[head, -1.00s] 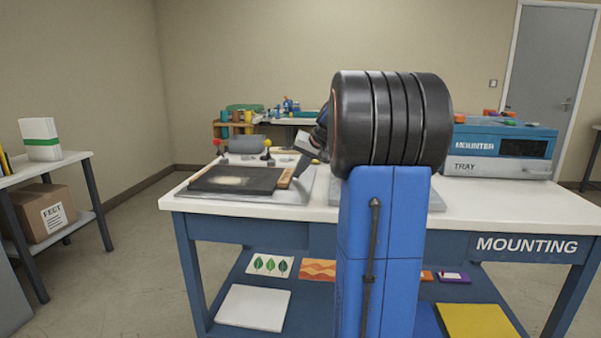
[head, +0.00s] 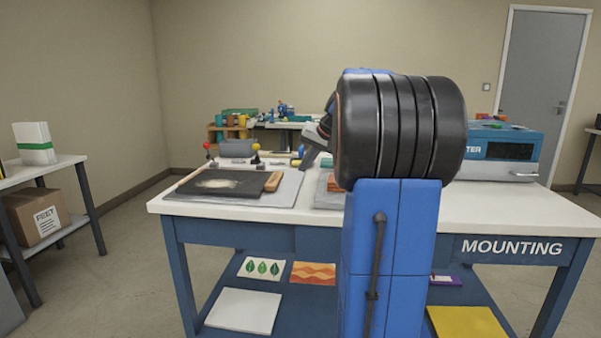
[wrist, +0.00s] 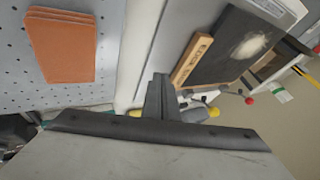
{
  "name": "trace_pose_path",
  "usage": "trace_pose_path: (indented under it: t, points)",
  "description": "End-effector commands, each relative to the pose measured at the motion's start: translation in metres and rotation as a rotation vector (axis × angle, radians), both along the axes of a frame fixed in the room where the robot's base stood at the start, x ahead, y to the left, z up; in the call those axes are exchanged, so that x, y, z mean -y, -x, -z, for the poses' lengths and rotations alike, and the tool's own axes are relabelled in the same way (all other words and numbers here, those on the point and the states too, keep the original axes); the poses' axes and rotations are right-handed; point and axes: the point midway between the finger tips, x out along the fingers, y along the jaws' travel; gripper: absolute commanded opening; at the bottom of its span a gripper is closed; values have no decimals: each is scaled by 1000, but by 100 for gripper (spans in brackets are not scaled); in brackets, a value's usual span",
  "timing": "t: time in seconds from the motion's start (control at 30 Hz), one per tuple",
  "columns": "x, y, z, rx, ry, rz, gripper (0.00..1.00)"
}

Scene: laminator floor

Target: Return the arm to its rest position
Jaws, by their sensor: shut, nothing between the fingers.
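My gripper (head: 311,158) is above the mounting table, left of my arm's large dark joint in the head view. In the wrist view its fingers (wrist: 158,100) are together with nothing between them. It is apart from the dark board (head: 222,186), which lies on a grey plate to its left with a pale powdery patch on top. A wooden strip (head: 273,181) lies along the board's right edge. My arm's upper part hides the middle of the table in the head view.
Orange-brown slabs (wrist: 62,47) lie on a perforated plate (wrist: 25,80). The blue mounter (head: 510,145) stands at the table's right. Knobs with red and yellow tops (head: 255,150) stand behind the board. A shelf with a carton (head: 38,215) is at far left. The right tabletop (head: 500,205) is clear.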

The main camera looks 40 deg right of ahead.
Motion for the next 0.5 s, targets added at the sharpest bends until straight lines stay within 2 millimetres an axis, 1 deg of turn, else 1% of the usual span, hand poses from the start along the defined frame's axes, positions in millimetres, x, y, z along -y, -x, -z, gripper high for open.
trace_pose_path:
  t: [0.03,0.1,0.2,0.33,0.5]
  points:
    - [1,6,-7,1,2,1,0]
    - [1,12,-15,1,2,2,0]
    - [1,18,-24,1,1,1,0]
    - [1,23,-30,0,0,0,0]
    - [1,25,-32,-1,-1,0,0]
